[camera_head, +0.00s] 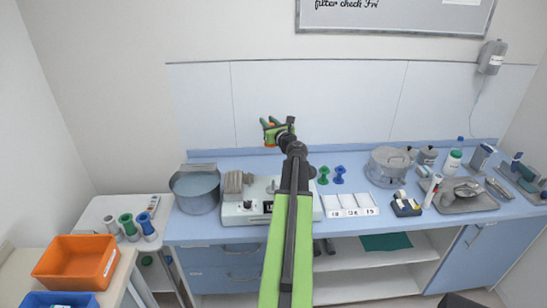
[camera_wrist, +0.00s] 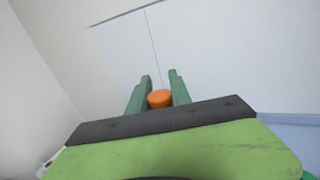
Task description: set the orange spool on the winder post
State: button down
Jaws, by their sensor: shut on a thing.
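My gripper (camera_head: 272,127) is raised in front of the wall panel, above the back of the blue counter. It is shut on the orange spool (camera_wrist: 160,98), which sits between the two green fingers in the wrist view; only a bit of its orange shows in the head view (camera_head: 270,141). The winder (camera_head: 250,211) is a pale machine on the counter, below and nearer than the gripper. It carries a grey ribbed part at its left and a short upright post (camera_head: 273,187). My arm covers the winder's right part. The spool is well clear of the post.
A steel pot (camera_head: 196,190) stands left of the winder. A green spool (camera_head: 323,175) and a blue spool (camera_head: 339,174) stand to the right, near white trays (camera_head: 347,205) and a lidded pot (camera_head: 388,165). An orange bin (camera_head: 77,262) is at lower left.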

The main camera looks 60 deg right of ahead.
jog(key=shift+s+a+r, duration=0.2)
jog(key=shift+s, duration=0.1)
jog(key=f+b, duration=1.4)
jog(key=s+f+b, duration=0.1)
jog(key=f+b, duration=0.6)
jog(key=f, duration=0.1)
jog(key=shift+s+a+b, duration=0.1)
jog(key=shift+a+b, duration=0.2)
jog(key=shift+a, duration=0.1)
jog(key=shift+f+b, duration=0.55)
jog(key=shift+b, duration=0.05)
jog(key=c, duration=1.5)
grip_release()
jog(key=shift+o, duration=0.2)
jog(key=shift+v, duration=5.5)
jog(key=shift+a, duration=0.1)
